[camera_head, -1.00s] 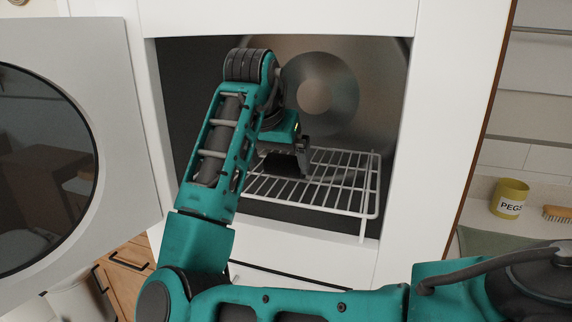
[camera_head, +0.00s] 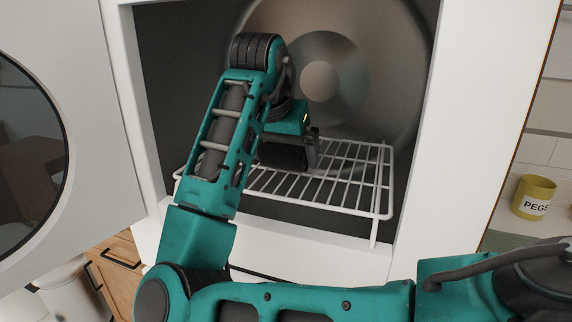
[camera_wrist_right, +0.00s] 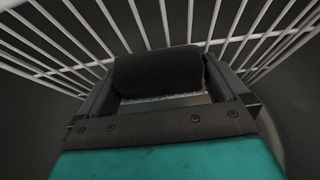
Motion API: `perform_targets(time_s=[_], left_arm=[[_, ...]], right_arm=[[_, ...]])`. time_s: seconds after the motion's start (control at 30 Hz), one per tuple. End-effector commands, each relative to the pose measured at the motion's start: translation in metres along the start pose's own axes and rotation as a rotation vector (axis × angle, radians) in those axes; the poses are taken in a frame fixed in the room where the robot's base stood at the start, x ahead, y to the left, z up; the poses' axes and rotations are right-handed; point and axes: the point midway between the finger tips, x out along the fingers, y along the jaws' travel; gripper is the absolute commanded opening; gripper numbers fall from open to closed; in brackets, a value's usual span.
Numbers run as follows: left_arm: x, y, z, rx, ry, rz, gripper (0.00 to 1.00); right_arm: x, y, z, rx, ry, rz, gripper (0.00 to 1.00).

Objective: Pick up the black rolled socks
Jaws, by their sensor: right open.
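The black rolled socks (camera_wrist_right: 158,73) show in the right wrist view as a dark ribbed roll, in front of white rack wires. My right gripper (camera_head: 290,160) is open, inside the dryer drum just over the rack. In the wrist view its fingers stand on either side of the socks; whether they touch them I cannot tell. In the head view the dark shape under the teal wrist does not let me separate socks from gripper. The white wire rack (camera_head: 350,192) stands in the drum. My left gripper is not in view.
The dryer opening has a white frame (camera_head: 470,120) around my arm, and the metal drum back (camera_head: 375,80) is close behind. The open round-windowed door (camera_head: 90,120) is at left. A yellow PEGS tin (camera_head: 533,197) stands on the counter at right.

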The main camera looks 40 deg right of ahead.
Motion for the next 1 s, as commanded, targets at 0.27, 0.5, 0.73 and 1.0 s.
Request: perform_targets(time_s=[0.27, 0.5, 0.73, 1.0], left_arm=[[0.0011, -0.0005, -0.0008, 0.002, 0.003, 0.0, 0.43], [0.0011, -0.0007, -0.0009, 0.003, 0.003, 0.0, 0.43], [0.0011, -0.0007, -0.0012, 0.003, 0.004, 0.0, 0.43], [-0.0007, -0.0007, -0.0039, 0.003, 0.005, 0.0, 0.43]], right_arm=[[-0.0004, 0.0, 0.0007, 0.0, 0.001, -0.001, 0.98], [-0.0001, 0.0, 0.0007, 0.0, 0.0, -0.001, 0.75], [0.0, 0.0, 0.0007, 0.0, 0.0, 0.0, 0.59], [-0.0015, -0.0002, -0.0011, 0.0, 0.0, 0.0, 0.59]])
